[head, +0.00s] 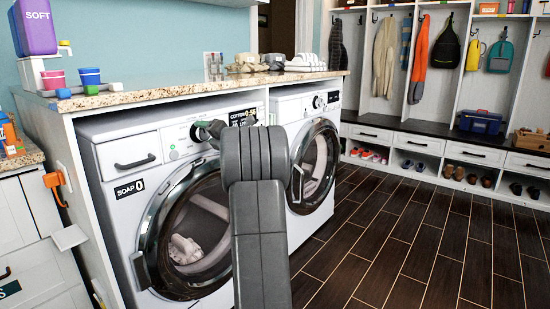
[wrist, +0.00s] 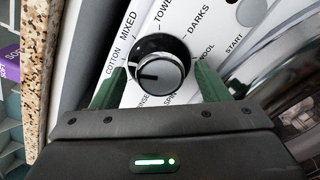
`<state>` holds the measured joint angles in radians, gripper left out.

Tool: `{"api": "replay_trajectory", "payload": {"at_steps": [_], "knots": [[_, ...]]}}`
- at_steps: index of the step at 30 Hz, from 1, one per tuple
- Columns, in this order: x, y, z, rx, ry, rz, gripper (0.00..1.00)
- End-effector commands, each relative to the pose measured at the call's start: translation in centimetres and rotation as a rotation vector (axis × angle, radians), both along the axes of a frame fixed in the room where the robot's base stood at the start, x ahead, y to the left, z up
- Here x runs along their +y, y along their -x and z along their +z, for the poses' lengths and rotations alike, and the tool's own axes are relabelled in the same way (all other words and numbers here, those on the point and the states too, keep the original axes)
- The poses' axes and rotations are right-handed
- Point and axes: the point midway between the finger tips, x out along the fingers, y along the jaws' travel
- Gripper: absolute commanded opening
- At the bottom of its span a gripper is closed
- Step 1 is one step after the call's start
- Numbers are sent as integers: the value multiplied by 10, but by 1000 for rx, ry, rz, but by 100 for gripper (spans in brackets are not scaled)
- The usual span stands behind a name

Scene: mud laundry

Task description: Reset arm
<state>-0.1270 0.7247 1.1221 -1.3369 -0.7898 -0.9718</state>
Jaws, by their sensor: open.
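My grey arm (head: 259,220) reaches to the control panel of the left front-loading washer (head: 112,228). My gripper (head: 208,130) is at the washer's program dial. In the wrist view, my gripper (wrist: 160,72) is open, with one green finger on each side of the black and silver dial (wrist: 163,68). Small gaps seem to show between the fingers and the dial, but I cannot tell whether either touches. Words such as COTTON, MIXED, DARKS and WOOL ring the dial. The washer display (head: 243,117) reads COTTON and a time. My arm hides part of the washer's front.
The left washer's round door (head: 150,232) looks shut, with pale cloth behind the glass. A second machine (head: 314,160) stands to the right. A stone counter (head: 180,87) runs above both. The dark tiled floor (head: 400,235) at the right is clear.

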Motion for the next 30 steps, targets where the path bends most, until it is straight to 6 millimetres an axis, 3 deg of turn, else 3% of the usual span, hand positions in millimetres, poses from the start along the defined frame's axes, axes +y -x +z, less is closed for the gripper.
{"api": "replay_trajectory", "payload": {"at_steps": [30], "knots": [[-1,-1,0,801,-624,0,69]]}}
